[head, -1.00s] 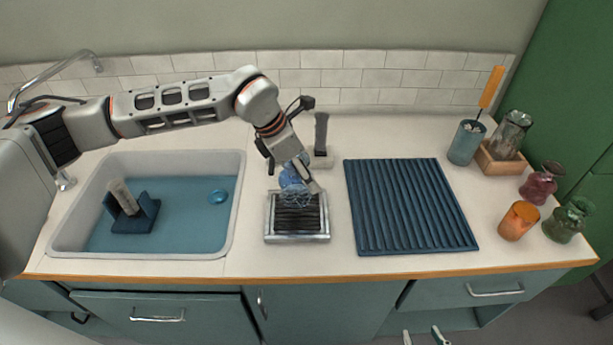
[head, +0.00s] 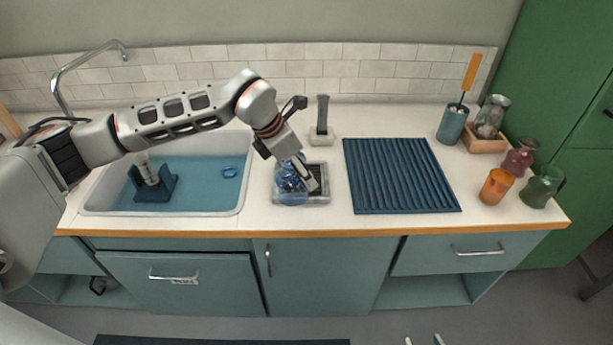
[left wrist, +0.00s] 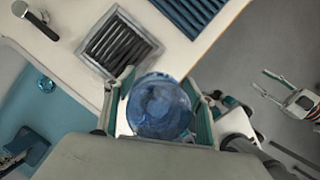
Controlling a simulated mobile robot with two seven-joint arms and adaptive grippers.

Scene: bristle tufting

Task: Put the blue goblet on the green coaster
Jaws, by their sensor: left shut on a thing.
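My left gripper (head: 305,178) is shut on the blue goblet (head: 291,189), a clear blue glass. In the head view the goblet overlaps the left side of the small slatted metal tray. In the left wrist view the goblet (left wrist: 158,107) sits between the two fingers, seen end-on, with its far parts hidden. My right gripper (head: 424,340) shows only as two fingertips at the bottom edge of the head view. It is apart from the counter, and in the left wrist view it (left wrist: 266,83) is open and empty. I see no green coaster.
The slatted tray (head: 318,198) lies right of the sink (head: 240,190). A ribbed blue mat (head: 400,176) is bare. At right stand an orange cup (head: 496,187), a green jug (head: 541,188), a red jug (head: 518,158) and a brush pot (head: 453,124). A grey-handled tool (head: 322,119) stands behind the tray.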

